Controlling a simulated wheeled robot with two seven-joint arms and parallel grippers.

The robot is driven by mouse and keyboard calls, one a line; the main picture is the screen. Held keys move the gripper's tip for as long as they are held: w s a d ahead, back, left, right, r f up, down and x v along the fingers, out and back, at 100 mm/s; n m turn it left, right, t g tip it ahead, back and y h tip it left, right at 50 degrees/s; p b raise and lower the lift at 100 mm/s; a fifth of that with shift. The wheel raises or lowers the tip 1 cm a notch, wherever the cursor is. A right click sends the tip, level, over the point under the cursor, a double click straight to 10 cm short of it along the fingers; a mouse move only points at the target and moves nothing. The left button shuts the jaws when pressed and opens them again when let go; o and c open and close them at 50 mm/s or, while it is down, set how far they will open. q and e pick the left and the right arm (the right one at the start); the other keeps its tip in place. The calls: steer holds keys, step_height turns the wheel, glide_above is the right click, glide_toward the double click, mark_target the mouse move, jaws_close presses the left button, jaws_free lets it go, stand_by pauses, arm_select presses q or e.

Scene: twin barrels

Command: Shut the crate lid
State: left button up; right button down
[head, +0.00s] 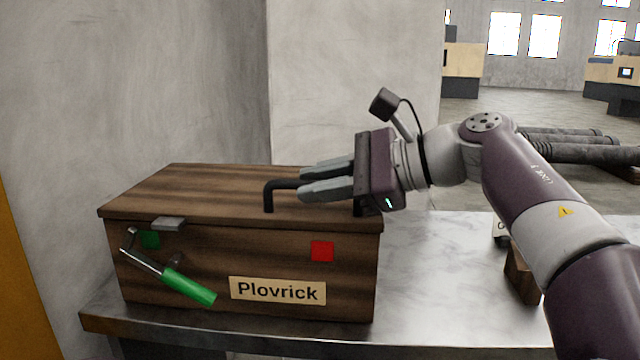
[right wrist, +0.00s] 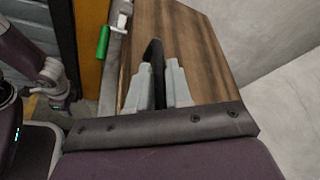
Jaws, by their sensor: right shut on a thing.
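The wooden crate (head: 250,262), labelled "Plovrick", stands on the metal table. Its lid (head: 190,190) lies flat along the crate's top, with no clear gap at the front edge. A black bent handle (head: 268,197) rises from the lid. My right gripper (head: 305,187) reaches in from the right and is shut on this handle; the handle also shows between the fingers in the right wrist view (right wrist: 153,55). Part of my left arm, apparently with its gripper (right wrist: 58,100), shows at the left of the right wrist view; its fingers cannot be made out.
A green-handled lever (head: 190,287) hangs on the crate's front left, below a grey metal tab (head: 168,223). A red square (head: 322,251) marks the front right. The metal table (head: 440,270) is bare just right of the crate. A concrete wall (head: 130,90) stands close behind.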

steer(key=c, duration=1.1)
jaws_free()
steer(key=shift+f, duration=0.3)
steer(key=shift+r, duration=0.1)
steer(key=shift+d+r, duration=0.15)
steer(key=shift+d, duration=0.2)
steer(key=p+v, duration=0.2)
steer(key=v, duration=1)
steer(key=shift+s, duration=0.15)
